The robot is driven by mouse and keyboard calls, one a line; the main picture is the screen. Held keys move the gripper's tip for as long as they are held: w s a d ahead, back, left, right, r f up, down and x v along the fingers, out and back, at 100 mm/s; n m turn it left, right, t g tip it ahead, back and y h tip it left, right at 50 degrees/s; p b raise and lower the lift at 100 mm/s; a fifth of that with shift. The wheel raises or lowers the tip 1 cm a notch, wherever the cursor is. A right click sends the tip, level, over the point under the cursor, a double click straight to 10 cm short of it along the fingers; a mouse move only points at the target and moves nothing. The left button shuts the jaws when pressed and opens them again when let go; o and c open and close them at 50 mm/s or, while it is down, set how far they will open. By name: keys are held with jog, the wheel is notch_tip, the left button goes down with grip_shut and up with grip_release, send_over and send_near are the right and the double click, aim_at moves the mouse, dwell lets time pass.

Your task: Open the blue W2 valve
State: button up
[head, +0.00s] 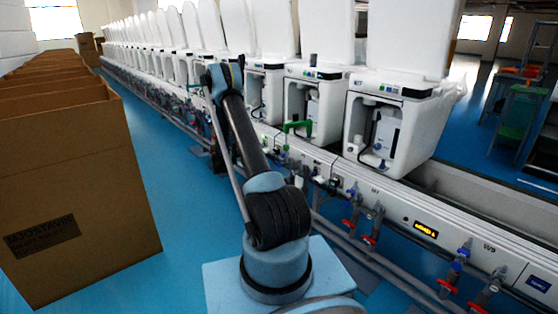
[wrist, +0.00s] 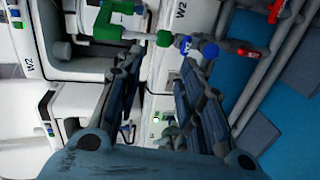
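The blue W2 valve (wrist: 209,50) shows in the wrist view as a round blue knob, just past the tip of the right finger. A second blue part (wrist: 185,44) sits just left of it on the same grey fitting. A "W2" label (wrist: 181,10) is on the white panel above. My gripper (wrist: 163,63) is open, its two dark fingers wide apart with nothing between them. I cannot tell whether the right fingertip touches the knob. In the head view my arm reaches toward the line, and the gripper and this valve cannot be made out.
A green handle (wrist: 112,28) is near the left fingertip. A red-handled valve (wrist: 252,52) hangs on the right, beside grey pipes (wrist: 262,85). White toilet units (head: 300,105) line the rail. Cardboard boxes (head: 75,190) stand at left; blue floor (head: 175,170) lies between.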

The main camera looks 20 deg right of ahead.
jog(key=t+h, duration=0.1)
jog(key=h, duration=0.1)
send_near(280, 156)
jog(key=shift+n, duration=0.3)
jog(key=x, duration=0.9)
jog(key=shift+s+d, duration=0.15)
jog(key=shift+d, duration=0.1)
jog(key=shift+c, duration=0.2)
grip_shut()
